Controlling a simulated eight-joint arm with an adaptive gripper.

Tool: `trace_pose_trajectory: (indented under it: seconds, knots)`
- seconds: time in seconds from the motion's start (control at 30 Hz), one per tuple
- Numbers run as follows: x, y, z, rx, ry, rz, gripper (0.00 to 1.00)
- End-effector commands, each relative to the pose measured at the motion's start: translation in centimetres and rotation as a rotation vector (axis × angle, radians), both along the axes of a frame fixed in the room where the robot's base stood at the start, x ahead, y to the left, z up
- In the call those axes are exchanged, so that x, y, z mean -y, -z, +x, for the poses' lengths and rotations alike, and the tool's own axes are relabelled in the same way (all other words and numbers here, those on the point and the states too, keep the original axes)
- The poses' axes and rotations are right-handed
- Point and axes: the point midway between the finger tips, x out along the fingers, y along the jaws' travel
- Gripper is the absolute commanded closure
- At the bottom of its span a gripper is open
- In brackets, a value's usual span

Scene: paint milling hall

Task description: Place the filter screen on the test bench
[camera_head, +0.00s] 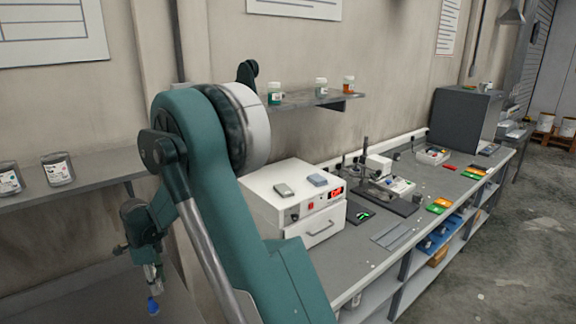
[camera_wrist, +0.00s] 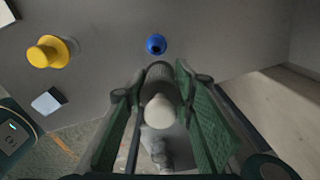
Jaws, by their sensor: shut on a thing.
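My gripper (camera_head: 151,278) hangs at the lower left in the head view, over a dark grey surface. In the wrist view, its green fingers (camera_wrist: 165,112) are shut around a dark grey ribbed cylinder (camera_wrist: 160,72) with a pale rounded part, likely the filter screen; its lower part is partly hidden by the fingers. A small blue round thing (camera_wrist: 156,44) shows just past the cylinder; I cannot tell whether it is joined to it. The long grey bench (camera_head: 352,268) on the right, likely the test bench, carries instruments and stands apart from my gripper.
A white instrument box (camera_head: 292,196) stands on the bench's near end, partly behind my arm. A wall shelf (camera_head: 100,187) with jars is above my gripper. A yellow-capped container (camera_wrist: 48,52) and a pale block (camera_wrist: 48,101) are left in the wrist view. Bare bench lies beside the box.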

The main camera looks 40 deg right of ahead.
Motion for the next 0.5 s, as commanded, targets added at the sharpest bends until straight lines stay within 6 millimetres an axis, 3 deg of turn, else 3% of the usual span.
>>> trace_pose_trajectory:
  seconds: [0.1, 0.5]
  knots:
    - [3.8, 0.0, -0.3, 0.000, 0.046, 0.000, 0.89]
    - [15.1, 0.1, -2.3, 0.000, 0.192, 0.000, 0.89]
